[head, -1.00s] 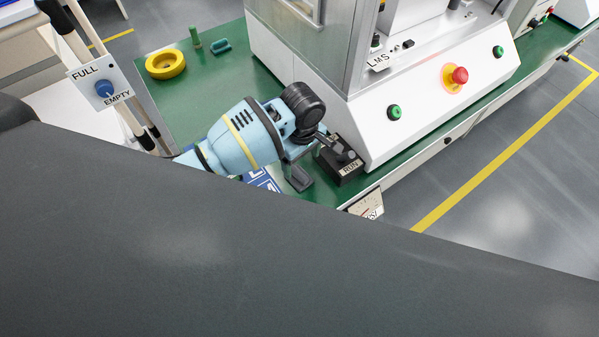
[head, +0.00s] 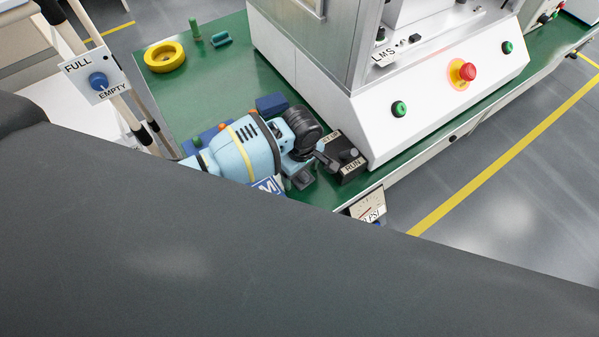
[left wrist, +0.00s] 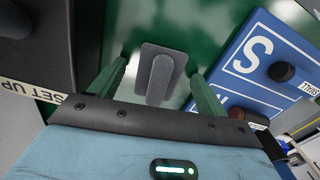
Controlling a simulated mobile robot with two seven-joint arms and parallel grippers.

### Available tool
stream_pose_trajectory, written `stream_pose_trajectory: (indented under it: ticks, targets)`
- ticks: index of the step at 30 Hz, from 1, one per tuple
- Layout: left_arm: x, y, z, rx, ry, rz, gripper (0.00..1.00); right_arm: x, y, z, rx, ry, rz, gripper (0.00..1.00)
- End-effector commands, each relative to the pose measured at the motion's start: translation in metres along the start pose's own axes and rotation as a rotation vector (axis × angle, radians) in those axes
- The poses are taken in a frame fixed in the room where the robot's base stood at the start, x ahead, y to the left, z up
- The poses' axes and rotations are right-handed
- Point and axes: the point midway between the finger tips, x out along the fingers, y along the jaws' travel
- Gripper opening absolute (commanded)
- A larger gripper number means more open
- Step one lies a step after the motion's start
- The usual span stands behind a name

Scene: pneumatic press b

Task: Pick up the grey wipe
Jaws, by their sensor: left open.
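The grey wipe, a flat grey pad with a raised rounded grip, lies on the green bench top. In the left wrist view, the wipe (left wrist: 160,76) sits between and just beyond the green fingers of my left gripper (left wrist: 161,88), which is open and empty. In the head view, the wipe (head: 302,181) shows partly below my left gripper (head: 298,170), whose fingers are mostly hidden by the wrist. I cannot tell the exact height of the fingers above the wipe. My right gripper is not in view.
A blue lettered panel with knobs (left wrist: 255,62) is close on the other side. The white press (head: 430,110) stands behind. A yellow ring (head: 164,57) lies at the back left.

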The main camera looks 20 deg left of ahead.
Motion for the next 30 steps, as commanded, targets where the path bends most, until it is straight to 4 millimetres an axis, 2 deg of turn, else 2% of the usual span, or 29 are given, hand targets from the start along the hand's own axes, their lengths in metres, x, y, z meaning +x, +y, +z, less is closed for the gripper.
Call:
stream_pose_trajectory:
  ticks: [2, 12, 23, 30]
  targets:
    - [-0.001, 0.000, 0.000, 0.000, 0.000, 0.001, 0.73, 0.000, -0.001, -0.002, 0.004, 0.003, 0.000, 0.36]
    - [-0.001, 0.000, 0.000, 0.000, 0.000, 0.000, 0.29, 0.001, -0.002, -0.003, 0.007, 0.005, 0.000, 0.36]
    - [-0.005, 0.000, 0.000, 0.000, 0.000, 0.001, 0.28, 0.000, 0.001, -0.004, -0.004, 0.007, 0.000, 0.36]
    - [-0.031, 0.002, 0.000, 0.001, 0.000, 0.006, 0.28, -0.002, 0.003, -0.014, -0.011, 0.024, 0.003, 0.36]
